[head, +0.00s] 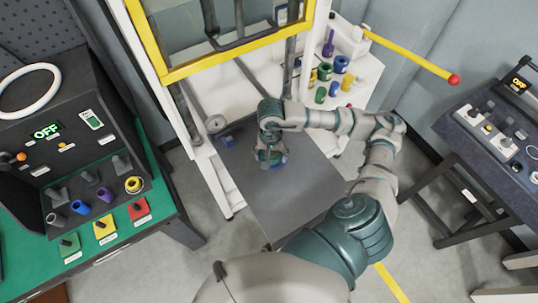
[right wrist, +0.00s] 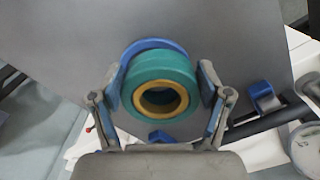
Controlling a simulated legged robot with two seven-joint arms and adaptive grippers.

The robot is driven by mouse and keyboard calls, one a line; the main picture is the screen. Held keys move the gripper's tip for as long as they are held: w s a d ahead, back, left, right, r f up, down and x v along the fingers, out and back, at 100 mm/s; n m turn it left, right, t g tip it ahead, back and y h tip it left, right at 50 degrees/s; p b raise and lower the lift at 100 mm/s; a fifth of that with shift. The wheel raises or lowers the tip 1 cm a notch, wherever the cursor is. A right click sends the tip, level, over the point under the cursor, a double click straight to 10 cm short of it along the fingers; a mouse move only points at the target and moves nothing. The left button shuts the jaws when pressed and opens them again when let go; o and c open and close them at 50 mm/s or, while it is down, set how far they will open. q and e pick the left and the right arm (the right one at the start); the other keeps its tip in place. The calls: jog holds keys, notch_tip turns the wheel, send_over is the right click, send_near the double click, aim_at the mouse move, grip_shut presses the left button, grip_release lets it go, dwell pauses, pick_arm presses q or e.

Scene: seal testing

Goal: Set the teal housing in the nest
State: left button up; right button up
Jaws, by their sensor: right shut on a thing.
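The teal housing (right wrist: 133,82) is a short teal ring with a yellow inner ring and a dark hole, seen in the right wrist view. My right gripper (right wrist: 160,70) is shut on it, with a blue-padded finger on each side. A blue rounded part (right wrist: 152,45), seemingly the nest, shows behind the housing's upper edge on the grey plate. Whether the housing touches it or is apart, I cannot tell. In the head view my right gripper (head: 270,158) points down over the plate and mostly hides the housing. My left gripper is not in view.
The grey plate (head: 290,205) lies before a white frame with a yellow-edged guard (head: 235,48). A white shelf (head: 365,75) with several coloured parts stands behind right. A green bench (head: 125,255) with a control panel is at left. A dark console (head: 490,135) stands at right.

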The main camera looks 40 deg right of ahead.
jog(key=shift+d+f, duration=0.1)
jog(key=shift+d, duration=0.75)
jog(key=shift+b, duration=0.3)
jog(key=shift+a, duration=0.1)
jog(key=shift+d+f+b, duration=0.45)
jog(key=shift+f+b, duration=0.2)
jog(key=shift+b, duration=0.3)
jog(key=shift+f, duration=0.1)
jog(key=shift+c, duration=0.7)
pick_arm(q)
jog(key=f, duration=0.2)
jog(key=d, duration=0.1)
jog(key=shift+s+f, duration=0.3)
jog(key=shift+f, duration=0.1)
pick_arm(e)
jog(key=shift+s+a, duration=0.15)
jog(key=shift+a, duration=0.1)
